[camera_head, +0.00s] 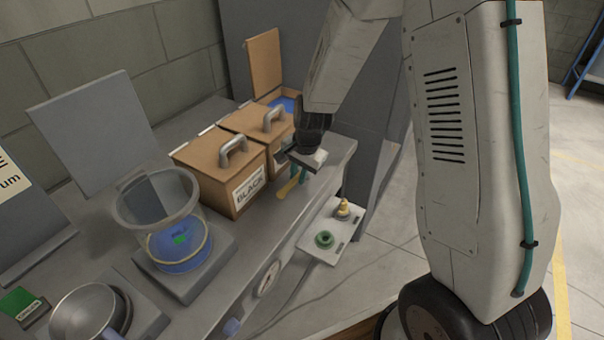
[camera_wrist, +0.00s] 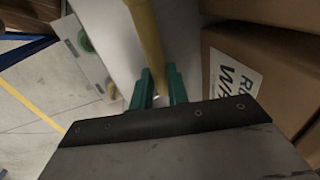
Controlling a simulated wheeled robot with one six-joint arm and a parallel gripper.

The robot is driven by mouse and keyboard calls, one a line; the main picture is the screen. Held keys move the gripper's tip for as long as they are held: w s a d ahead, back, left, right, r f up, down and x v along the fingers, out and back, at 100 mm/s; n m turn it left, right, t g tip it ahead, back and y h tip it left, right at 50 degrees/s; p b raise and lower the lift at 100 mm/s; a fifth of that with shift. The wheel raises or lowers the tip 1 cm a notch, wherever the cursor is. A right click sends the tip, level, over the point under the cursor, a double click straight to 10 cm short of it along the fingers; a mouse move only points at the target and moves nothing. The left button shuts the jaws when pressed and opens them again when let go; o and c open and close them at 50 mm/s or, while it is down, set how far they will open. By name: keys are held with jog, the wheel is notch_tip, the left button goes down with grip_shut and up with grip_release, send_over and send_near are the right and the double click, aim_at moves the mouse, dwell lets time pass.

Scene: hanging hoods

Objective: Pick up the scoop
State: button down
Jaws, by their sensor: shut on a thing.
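The scoop is yellow. In the head view a small part of the scoop (camera_head: 288,187) shows below my gripper (camera_head: 301,171), at the front edge of the grey counter by the brown boxes. In the wrist view the yellow scoop (camera_wrist: 147,38) runs up from between the green fingers of my gripper (camera_wrist: 158,80), which are shut on it. The rest of the scoop is cut off by the top of that view, and I cannot tell if it touches the counter.
Brown boxes with metal handles (camera_head: 233,152) stand just left of my gripper; one behind has its lid up (camera_head: 265,62). A glass vessel with blue contents (camera_head: 160,215) and a metal pan (camera_head: 88,312) stand on the counter. A white plate with fittings (camera_head: 331,232) sits lower, beyond the edge.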

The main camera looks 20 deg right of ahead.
jog(key=shift+r, duration=0.15)
jog(key=shift+r, duration=0.25)
notch_tip(320, 180, up, 3)
jog(key=shift+r, duration=0.1)
jog(key=s+a, duration=0.3)
jog(key=s, duration=0.4)
jog(key=s+a+r, duration=0.1)
jog(key=s+a, duration=0.2)
jog(key=s, duration=0.4)
jog(key=shift+s, duration=0.4)
